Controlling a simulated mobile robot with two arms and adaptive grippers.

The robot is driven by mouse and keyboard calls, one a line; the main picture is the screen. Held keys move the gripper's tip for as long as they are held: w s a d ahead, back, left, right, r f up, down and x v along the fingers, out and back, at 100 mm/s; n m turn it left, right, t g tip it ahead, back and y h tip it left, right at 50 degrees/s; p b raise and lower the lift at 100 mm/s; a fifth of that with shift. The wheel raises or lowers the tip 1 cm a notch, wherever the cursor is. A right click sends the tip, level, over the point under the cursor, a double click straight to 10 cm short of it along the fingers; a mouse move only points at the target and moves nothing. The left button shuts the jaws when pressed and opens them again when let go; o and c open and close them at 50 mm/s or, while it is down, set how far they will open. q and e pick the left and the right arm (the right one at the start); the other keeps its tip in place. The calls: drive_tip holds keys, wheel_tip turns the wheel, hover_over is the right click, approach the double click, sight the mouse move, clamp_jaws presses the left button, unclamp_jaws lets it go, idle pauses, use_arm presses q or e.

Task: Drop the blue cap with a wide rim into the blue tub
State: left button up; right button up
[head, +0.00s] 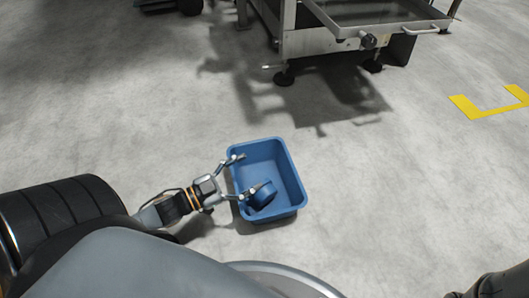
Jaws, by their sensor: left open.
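The blue tub (294,173) stands on the grey floor near the picture's middle, its open top facing up. The blue cap (264,196) is within the tub's outline, near its front left part, partly hidden by a finger. My left gripper (240,176) is open, with its fingers spread over the tub's left side. One fingertip is near the tub's back left rim and the other is beside the cap. I cannot tell whether that finger touches the cap or whether the cap rests on the tub's bottom. My right gripper is not in view.
A metal machine frame (330,42) on dark feet stands at the back, with a shelf at its upper right. Yellow floor marking (478,110) lies at the right. The floor around the tub is clear to the right and behind.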

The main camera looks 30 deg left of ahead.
use_arm(q)
drive_tip(key=v, duration=0.6)
drive_tip(key=shift+s, duration=0.25)
drive_tip(key=shift+a, duration=0.15)
